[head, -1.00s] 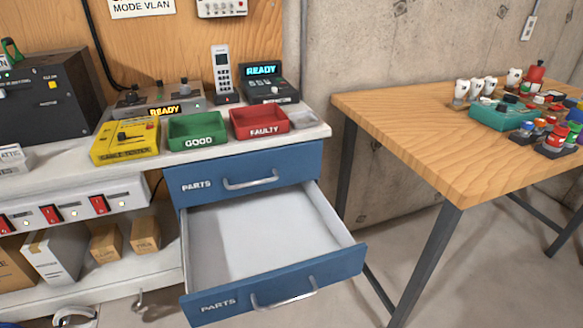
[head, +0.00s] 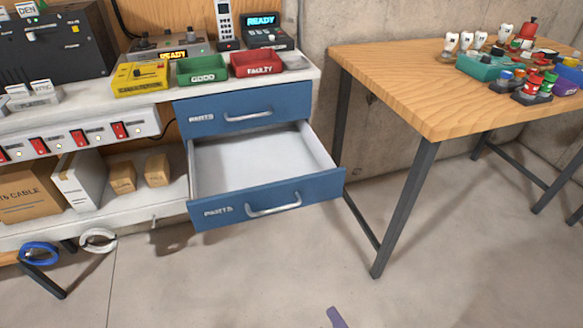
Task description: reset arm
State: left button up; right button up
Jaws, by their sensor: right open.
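Only a small purple-grey tip of my right gripper (head: 336,317) shows at the bottom edge of the head view, over the bare floor. It is open, and nothing shows held at the visible tip. The rest of it is cut off by the frame. It is apart from the drawers and the tables. My left gripper is not in view.
The lower blue parts drawer (head: 265,203) stands pulled out and looks empty; the upper drawer (head: 240,112) is shut. Green (head: 203,71) and red (head: 257,64) trays sit on the bench above. A wooden table (head: 440,97) stands right. The floor in front is clear.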

jog(key=s+d+f+m+g+h, duration=0.35)
jog(key=d+f, duration=0.45)
jog(key=d, duration=0.3)
jog(key=s+d+f+m+g+h, duration=0.2)
jog(key=s+d+f+m+h, duration=0.15)
jog(key=d+f, duration=0.6)
jog(key=s+d+f+m+g+h, duration=0.15)
jog(key=s+d+m+g, duration=0.25)
jog(key=s+d+m, duration=0.45)
jog(key=s+d+f+m+g+h, duration=0.1)
jog(key=s+d+m+g+h, duration=0.3)
jog(key=s+d, duration=0.7)
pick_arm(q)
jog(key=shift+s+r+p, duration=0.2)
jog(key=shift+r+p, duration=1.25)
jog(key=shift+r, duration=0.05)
pick_arm(e)
jog(key=s+a+f+m+y, duration=0.1)
jog(key=s+a+f+y, duration=0.1)
jog(key=a, duration=1.1)
jog(key=s+a+f+m+y, duration=0.1)
jog(key=a+y, duration=0.3)
jog(key=a, duration=0.9)
jog(key=shift+s+a+f+m+g, duration=0.35)
jog(key=shift+s+f, duration=0.25)
jog(key=shift+f, duration=0.25)
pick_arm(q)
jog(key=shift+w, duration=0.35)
